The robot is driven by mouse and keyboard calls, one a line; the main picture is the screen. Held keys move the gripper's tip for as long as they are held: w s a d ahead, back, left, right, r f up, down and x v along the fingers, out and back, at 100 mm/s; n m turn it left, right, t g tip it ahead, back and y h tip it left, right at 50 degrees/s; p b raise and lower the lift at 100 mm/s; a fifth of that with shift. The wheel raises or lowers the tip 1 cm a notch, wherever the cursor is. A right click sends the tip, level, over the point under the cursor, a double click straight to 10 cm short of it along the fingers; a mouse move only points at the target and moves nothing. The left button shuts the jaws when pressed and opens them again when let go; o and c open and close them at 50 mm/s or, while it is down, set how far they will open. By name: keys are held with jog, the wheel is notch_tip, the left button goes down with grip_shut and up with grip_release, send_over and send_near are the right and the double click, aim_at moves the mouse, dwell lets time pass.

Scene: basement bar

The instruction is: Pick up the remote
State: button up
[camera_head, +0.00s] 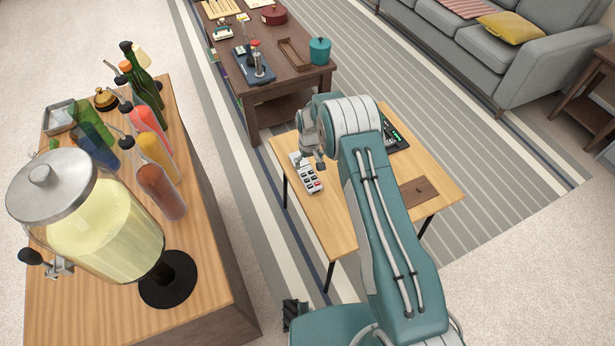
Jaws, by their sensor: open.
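A white remote (312,181) with dark and red buttons lies on the left part of a small light-wood table (337,232). My gripper (311,161) is open and empty, over or close beside the far end of the remote. It hides part of that end. I cannot tell the height gap between the fingers and the remote.
A dark device with green lights (398,139) and a brown flat piece (419,191) are on the same table. A bar counter (205,290) with a drink dispenser (95,225) and bottles stands left. A dark coffee table (284,76) and sofa (480,50) are beyond.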

send_over(311, 180)
jog(key=f, duration=0.4)
jog(key=shift+w+a+f, duration=0.15)
jog(key=shift+a+f, duration=0.15)
jog(key=shift+f, duration=0.05)
jog(key=f, duration=0.5)
jog(key=shift+d, duration=0.25)
jog(key=shift+c, duration=0.3)
jog(key=c, duration=1)
